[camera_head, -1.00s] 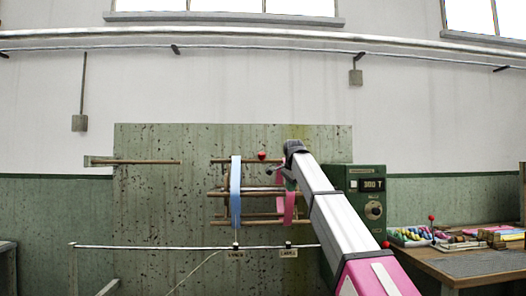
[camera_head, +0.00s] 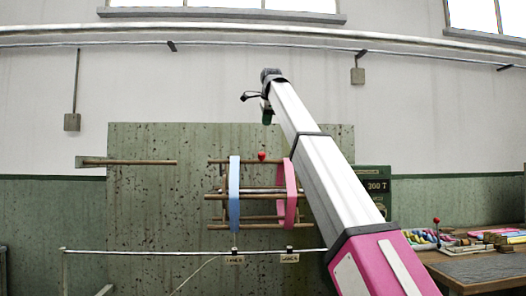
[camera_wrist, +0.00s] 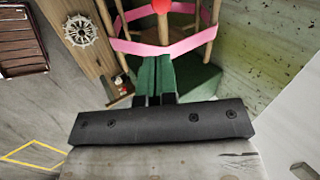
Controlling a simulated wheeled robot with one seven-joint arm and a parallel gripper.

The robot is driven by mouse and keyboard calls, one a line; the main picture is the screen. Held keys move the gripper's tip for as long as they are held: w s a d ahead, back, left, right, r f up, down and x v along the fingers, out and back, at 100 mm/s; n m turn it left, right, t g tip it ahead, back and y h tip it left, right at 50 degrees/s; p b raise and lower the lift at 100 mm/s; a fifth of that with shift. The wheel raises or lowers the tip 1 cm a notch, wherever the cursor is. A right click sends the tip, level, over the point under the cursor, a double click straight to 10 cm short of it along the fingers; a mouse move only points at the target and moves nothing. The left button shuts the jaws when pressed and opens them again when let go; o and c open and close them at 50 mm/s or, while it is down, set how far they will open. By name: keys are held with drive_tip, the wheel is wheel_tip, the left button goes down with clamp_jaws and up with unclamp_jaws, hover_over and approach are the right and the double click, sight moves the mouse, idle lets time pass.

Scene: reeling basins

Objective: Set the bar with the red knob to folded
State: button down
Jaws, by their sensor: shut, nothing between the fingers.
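The red knob (camera_head: 262,155) sits on the upper bar (camera_head: 222,161) of a wooden reel that carries a blue band (camera_head: 235,195) and a pink band (camera_head: 290,200). The knob's lower part also shows at the top edge of the wrist view (camera_wrist: 161,5), just beyond my fingertips. My gripper (camera_head: 267,119) is above the reel and the knob, apart from them, pointing down. In the wrist view its green fingers (camera_wrist: 154,70) are together with nothing between them. The knob bar's far end is partly hidden by the pink band and my arm.
A green control box (camera_head: 377,185) is partly behind my arm. A workbench (camera_head: 450,272) with colored skeins (camera_head: 424,236) and another red-knobbed item (camera_head: 436,221) is at right. A rail (camera_head: 150,251) runs in front of the reel. A wooden bar (camera_head: 130,162) projects at left.

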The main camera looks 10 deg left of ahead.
drive_tip(key=shift+f, duration=0.1)
approach(263, 160)
drive_tip(key=x, duration=0.5)
drive_tip(key=shift+w+a+r, duration=0.2)
drive_tip(key=shift+r, duration=0.05)
idle(0.4)
drive_tip(key=shift+x, duration=2.7)
drive_tip(key=shift+s+d+f, duration=0.15)
drive_tip(key=shift+d, duration=0.05)
